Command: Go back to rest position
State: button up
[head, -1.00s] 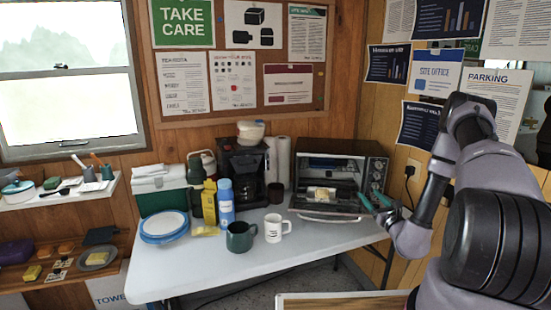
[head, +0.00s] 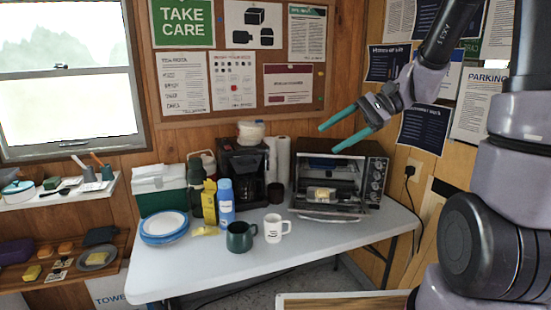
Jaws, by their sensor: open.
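My gripper (head: 327,137) is open, with two teal fingers apart and nothing between them. It is raised in front of the upper part of the toaster oven (head: 376,178) and points left. The toaster oven stands at the right end of the white table (head: 200,270) with its door lowered. A small pale, yellowish item (head: 322,194) lies inside the oven. My fingers look clear of the oven in this view.
On the table stand a coffee maker (head: 243,172), a white mug (head: 275,228), a dark green mug (head: 240,237), a blue bottle (head: 226,202), stacked plates (head: 164,227) and a green-and-white cooler (head: 160,188). A pinboard (head: 240,118) hangs behind. The table's front strip is clear.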

jog(key=s+d+r+n+t+h, duration=0.4)
jog(key=s+d+r+t+h, duration=0.3)
jog(key=s+d+r+h, duration=0.2)
jog(key=shift+s+d+t, duration=0.3)
jog(key=shift+s+d, duration=0.1)
jog(key=shift+d, duration=0.3)
